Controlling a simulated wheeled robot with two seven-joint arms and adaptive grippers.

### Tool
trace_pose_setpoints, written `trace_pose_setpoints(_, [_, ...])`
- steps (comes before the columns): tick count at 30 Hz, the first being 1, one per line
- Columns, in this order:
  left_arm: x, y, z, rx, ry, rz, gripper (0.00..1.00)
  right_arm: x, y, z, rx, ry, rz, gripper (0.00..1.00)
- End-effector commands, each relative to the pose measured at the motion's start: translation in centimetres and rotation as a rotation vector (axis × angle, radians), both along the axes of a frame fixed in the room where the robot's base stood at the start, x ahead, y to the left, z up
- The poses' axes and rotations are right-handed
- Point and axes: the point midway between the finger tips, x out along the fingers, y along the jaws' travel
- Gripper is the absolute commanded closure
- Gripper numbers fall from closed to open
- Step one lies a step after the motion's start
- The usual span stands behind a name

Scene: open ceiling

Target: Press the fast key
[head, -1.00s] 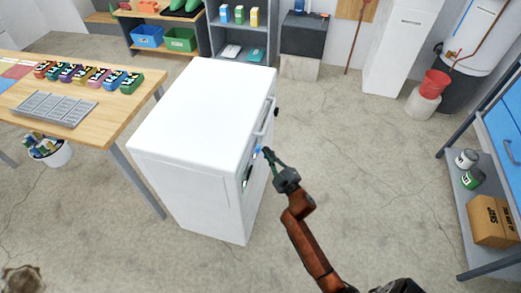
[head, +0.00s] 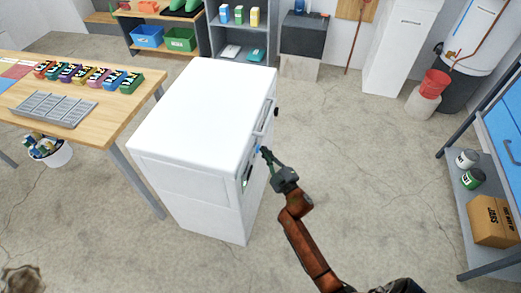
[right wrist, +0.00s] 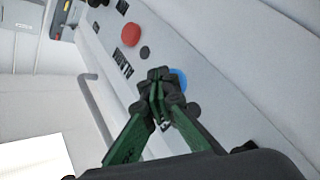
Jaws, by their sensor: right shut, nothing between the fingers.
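A white cabinet-like machine (head: 200,110) stands on the floor, with its key panel on its right side. My right gripper (head: 264,150) is shut and empty, its fingertips at that panel. In the right wrist view the shut fingertips (right wrist: 158,80) are in front of a blue round key (right wrist: 179,78), which they partly cover. I cannot tell whether they touch it. A red round key (right wrist: 131,34) and small dark round keys (right wrist: 144,52) sit farther along the panel. The printed labels are blurred or partly hidden, so I cannot tell which key is marked fast. My left gripper is not in view.
A grey handle bar (right wrist: 98,108) runs beside the panel. A wooden table (head: 120,115) with colored labelled blocks stands left of the machine. A grey shelf with cans and a box (head: 492,221) is at the right. The floor between is clear.

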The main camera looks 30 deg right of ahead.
Motion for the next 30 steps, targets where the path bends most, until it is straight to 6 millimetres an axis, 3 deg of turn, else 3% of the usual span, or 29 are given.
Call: trace_pose_setpoints(30, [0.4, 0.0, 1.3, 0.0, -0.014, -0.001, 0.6, -2.3, -2.0, 0.1, -0.001, 0.001, -0.001, 1.0])
